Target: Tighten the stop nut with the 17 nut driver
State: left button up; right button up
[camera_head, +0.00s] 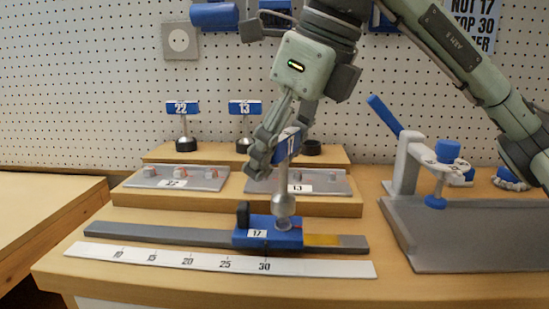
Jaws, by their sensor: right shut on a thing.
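My right gripper (278,140) is shut on the 17 nut driver (284,202), around its blue handle marked 17. The driver stands nearly upright, with its grey socket pointing down at the blue stop block (267,238) labelled 17. The socket end is at the top of the block; the stop nut is hidden there, so I cannot tell how it is seated. The block sits on a grey rail (160,233) with a yellow stretch at its right. My left gripper is not in view.
A white scale strip (200,260) lies in front of the rail. Drivers marked 22 (183,125) and 13 (244,125) stand on the rear shelf. Grey trays labelled 22 (150,183) and 13 (335,186) lie below. A grey clamp fixture (470,250) with a blue lever fills the right side.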

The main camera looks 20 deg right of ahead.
jog(key=shift+f+b, duration=0.95)
jog(key=shift+f, duration=0.2)
dwell(0.4)
jog(key=shift+w+d+m+t+h, duration=0.15)
jog(key=shift+m+t+h, duration=0.25)
jog(key=shift+m, duration=1)
